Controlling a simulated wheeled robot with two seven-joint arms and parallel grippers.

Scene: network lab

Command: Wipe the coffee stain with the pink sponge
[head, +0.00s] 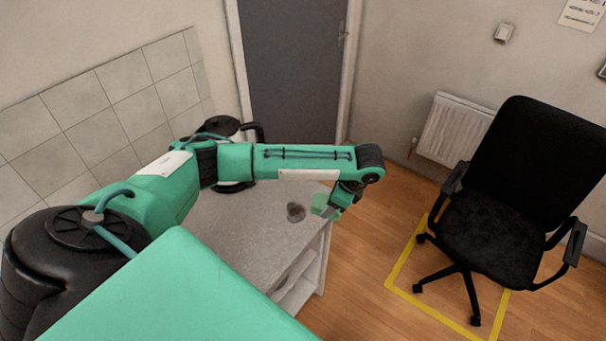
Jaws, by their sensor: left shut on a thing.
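The coffee stain (296,212) is a small dark brown patch on the grey countertop (247,232), near its right edge. My left arm reaches over the counter from the left. My left gripper (332,206) points down just right of the stain, at the counter's right edge. It is shut on a light green block (321,204) that looks like a sponge. The block is close to the stain but apart from it in the picture; I cannot tell whether it touches the counter. I see no pink sponge. My right gripper is not in view.
A kettle (222,126) stands at the back of the counter, partly hidden behind my left arm. Open shelves (300,282) are under the counter's right side. A black office chair (497,225) stands right, within yellow floor tape (401,263). Wooden floor lies between.

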